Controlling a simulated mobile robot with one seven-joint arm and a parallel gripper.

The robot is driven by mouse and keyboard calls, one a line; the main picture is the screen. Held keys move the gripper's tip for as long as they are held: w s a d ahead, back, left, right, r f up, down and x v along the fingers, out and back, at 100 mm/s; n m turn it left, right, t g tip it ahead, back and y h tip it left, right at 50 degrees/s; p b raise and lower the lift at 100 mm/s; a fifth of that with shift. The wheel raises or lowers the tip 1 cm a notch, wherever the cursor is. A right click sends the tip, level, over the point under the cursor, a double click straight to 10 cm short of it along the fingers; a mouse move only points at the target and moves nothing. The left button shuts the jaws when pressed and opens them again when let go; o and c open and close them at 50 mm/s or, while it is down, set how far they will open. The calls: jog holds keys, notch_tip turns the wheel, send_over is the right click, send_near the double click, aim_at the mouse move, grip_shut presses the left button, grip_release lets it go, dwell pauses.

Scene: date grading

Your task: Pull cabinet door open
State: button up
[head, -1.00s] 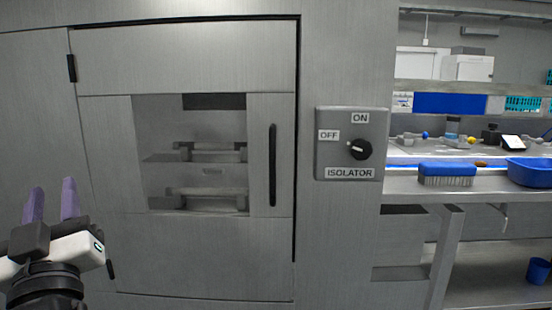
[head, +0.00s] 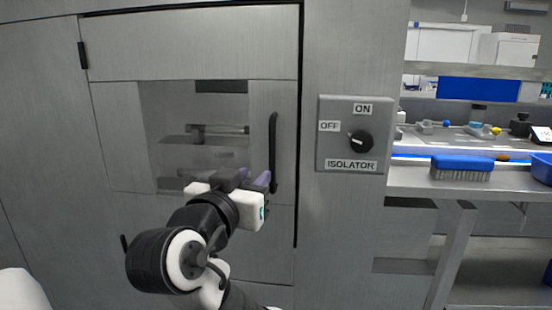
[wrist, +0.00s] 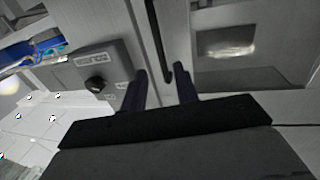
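The cabinet door (head: 190,50) is a grey metal panel with a window, and it looks shut in its frame. Its dark vertical bar handle (head: 273,140) is near the right edge. My gripper (head: 250,180) is in front of the door, just left of the handle's lower end. In the wrist view, my gripper (wrist: 162,75) has its two purple fingers apart, with the handle (wrist: 158,45) showing in the gap between them and beyond. I see no contact with the handle, and nothing is held.
An isolator switch box (head: 326,150) is on the panel right of the door, its knob (head: 361,141) turned towards OFF. Further right, a bench (head: 420,181) holds a blue brush (head: 462,165) and a blue bowl (head: 543,167). A hinge (head: 83,55) is at the door's upper left.

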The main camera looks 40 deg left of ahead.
aim_at(271, 159)
jog(key=p+x, duration=0.1)
jog(key=x, duration=1)
jog(key=shift+f, duration=0.1)
jog(key=shift+c, duration=0.3)
grip_shut()
